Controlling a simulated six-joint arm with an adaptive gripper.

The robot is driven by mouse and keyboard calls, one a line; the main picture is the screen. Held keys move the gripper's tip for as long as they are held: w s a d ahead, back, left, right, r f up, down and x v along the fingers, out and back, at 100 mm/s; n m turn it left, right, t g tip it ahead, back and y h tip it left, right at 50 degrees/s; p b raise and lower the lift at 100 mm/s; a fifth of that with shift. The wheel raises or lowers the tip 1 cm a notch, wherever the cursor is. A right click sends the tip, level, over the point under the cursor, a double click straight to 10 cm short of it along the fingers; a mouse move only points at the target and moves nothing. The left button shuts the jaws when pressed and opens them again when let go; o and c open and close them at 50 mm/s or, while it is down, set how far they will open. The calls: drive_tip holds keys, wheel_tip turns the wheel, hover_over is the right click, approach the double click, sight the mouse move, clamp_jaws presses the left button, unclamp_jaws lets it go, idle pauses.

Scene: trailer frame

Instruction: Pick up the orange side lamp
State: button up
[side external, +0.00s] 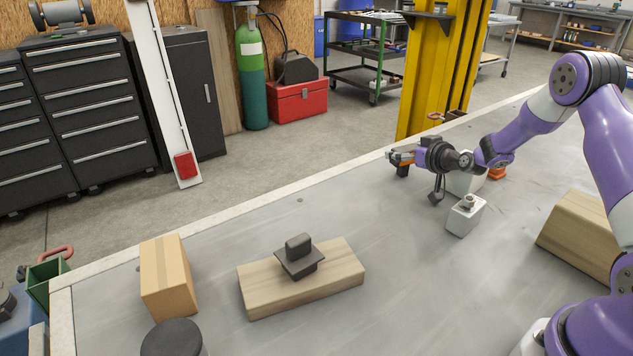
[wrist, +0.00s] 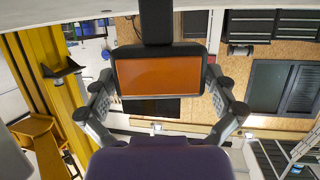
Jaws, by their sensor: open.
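The orange side lamp (wrist: 160,77) is a wide orange lens in a dark frame. It fills the middle of the wrist view, with a dark bar running from it to the top edge.
A white block with a metal knob (side external: 466,215) stands below my wrist. A wooden board (side external: 335,283) carrying a dark block (side external: 299,258) and a cardboard box (side external: 166,276) stand left on the grey table. A yellow post (side external: 437,70) rises beyond my gripper.

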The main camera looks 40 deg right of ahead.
drive_tip(key=c, duration=1)
drive_tip(key=shift+r, duration=0.1)
